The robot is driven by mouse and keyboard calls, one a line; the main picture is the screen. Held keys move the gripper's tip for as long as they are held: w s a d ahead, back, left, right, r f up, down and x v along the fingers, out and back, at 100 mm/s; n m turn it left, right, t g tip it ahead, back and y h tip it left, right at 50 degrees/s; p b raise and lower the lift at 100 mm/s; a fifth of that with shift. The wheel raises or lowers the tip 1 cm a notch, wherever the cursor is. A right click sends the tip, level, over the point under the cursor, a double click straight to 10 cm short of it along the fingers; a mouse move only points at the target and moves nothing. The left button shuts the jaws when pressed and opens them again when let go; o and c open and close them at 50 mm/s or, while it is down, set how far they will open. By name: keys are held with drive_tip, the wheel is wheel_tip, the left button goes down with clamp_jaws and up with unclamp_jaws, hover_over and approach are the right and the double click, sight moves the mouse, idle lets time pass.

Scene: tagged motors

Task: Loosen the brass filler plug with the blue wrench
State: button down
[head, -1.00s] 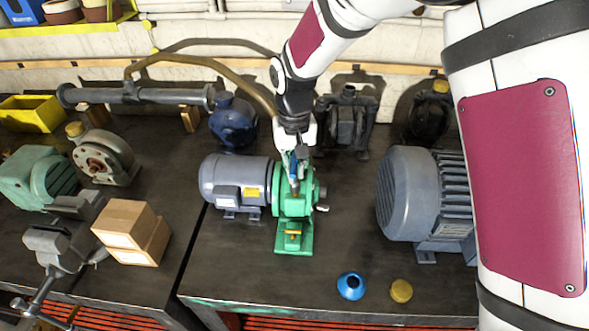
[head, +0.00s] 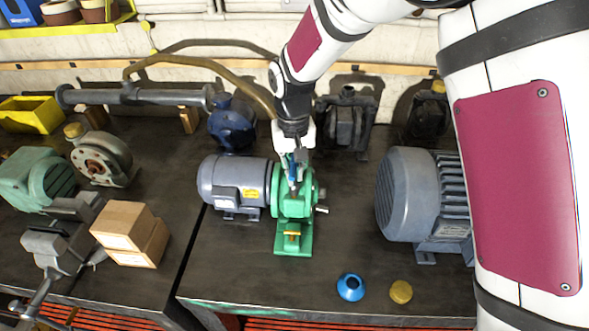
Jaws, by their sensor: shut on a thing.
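My gripper (head: 294,160) points down over the green pump housing (head: 292,203) at the middle of the bench. It is shut on the blue wrench (head: 292,172), whose lower end reaches down to the top of the green housing. The brass filler plug is not clearly visible; the wrench and gripper cover the top of the housing, so I cannot tell whether the wrench sits around a plug. A small brass-coloured part (head: 292,236) shows low on the green foot of the pump.
A grey-blue motor (head: 234,183) adjoins the pump on its left. A large grey motor (head: 410,195) stands to the right. A blue ring-shaped part (head: 350,287) and a yellow cap (head: 400,292) lie near the front edge. Cardboard boxes (head: 128,232) are at left.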

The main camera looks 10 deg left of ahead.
drive_tip(key=shift+f, duration=0.65)
drive_tip(key=shift+w+f+n+b, duration=0.15)
drive_tip(key=shift+n+b, duration=0.15)
drive_tip(key=shift+n, duration=1.3)
drive_tip(key=shift+r+m, duration=0.2)
drive_tip(key=shift+m, duration=0.4)
drive_tip(key=shift+r, duration=0.85)
drive_tip(key=shift+r+p, duration=0.35)
drive_tip(key=shift+r, duration=2.2)
